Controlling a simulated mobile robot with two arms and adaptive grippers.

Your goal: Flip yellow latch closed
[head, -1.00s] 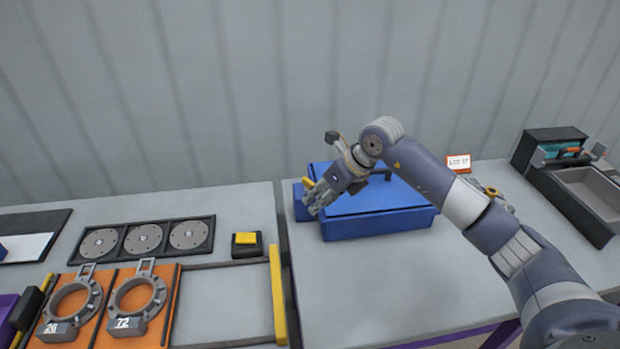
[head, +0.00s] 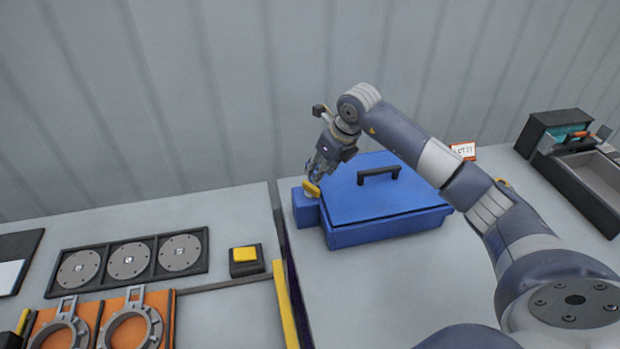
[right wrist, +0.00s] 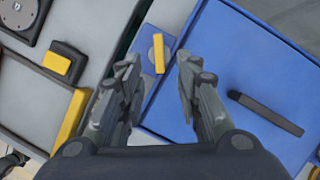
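The yellow latch (head: 311,188) sits on a small blue block (head: 305,209) at the left side of the blue box (head: 390,230). The box's lid, with a black handle (head: 378,175), is down. My right gripper (head: 318,170) is just above the latch in the head view. In the right wrist view the two fingers of my right gripper (right wrist: 158,75) are spread apart. The yellow latch (right wrist: 158,53) shows between and beyond the fingertips, on a grey round mount. I cannot tell whether a finger touches it. My left gripper is not in view.
A black box with a yellow top (head: 244,257) stands on the left table, with a yellow bar (head: 286,305) along that table's right edge. A rack with grey discs (head: 129,260) lies further left. A sign (head: 463,151) stands behind my right arm. The right table's front is clear.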

